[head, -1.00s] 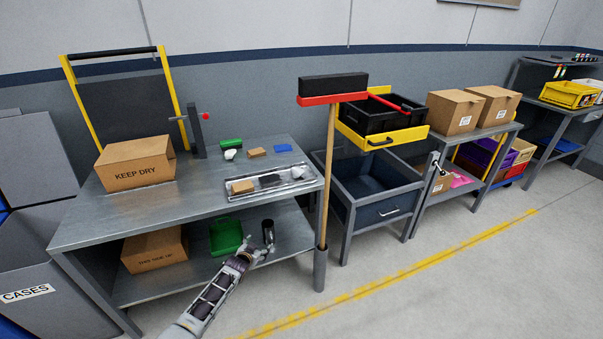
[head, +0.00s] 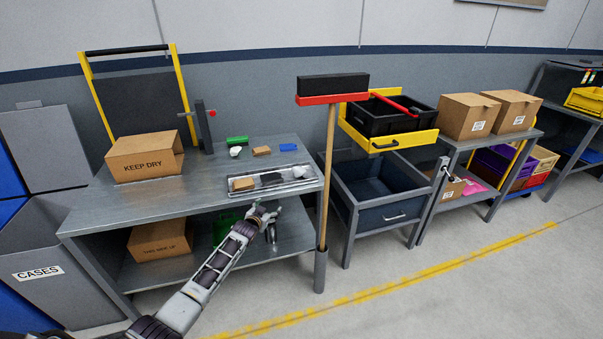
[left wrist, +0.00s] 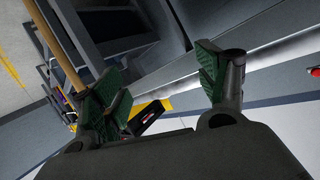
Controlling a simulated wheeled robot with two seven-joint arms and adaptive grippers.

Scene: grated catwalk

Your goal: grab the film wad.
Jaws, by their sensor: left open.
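A small white crumpled lump (head: 235,151), which looks like the film wad, lies on the grey metal workbench (head: 200,204) towards the back. It sits just in front of a green block and left of a brown block. My left gripper (head: 265,212) is open and empty at the bench's front edge, right of and nearer than the wad, with the tray between them. The left wrist view shows its green-padded fingers (left wrist: 160,84) spread, with no wad visible between them. My right gripper is in neither view.
A tray (head: 297,185) with several small items lies near the bench's front edge. A KEEP DRY carton (head: 145,158) stands at left. An upright broom (head: 328,170) stands at the bench's right end. A green block (head: 237,140) and blue block (head: 289,147) lie behind.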

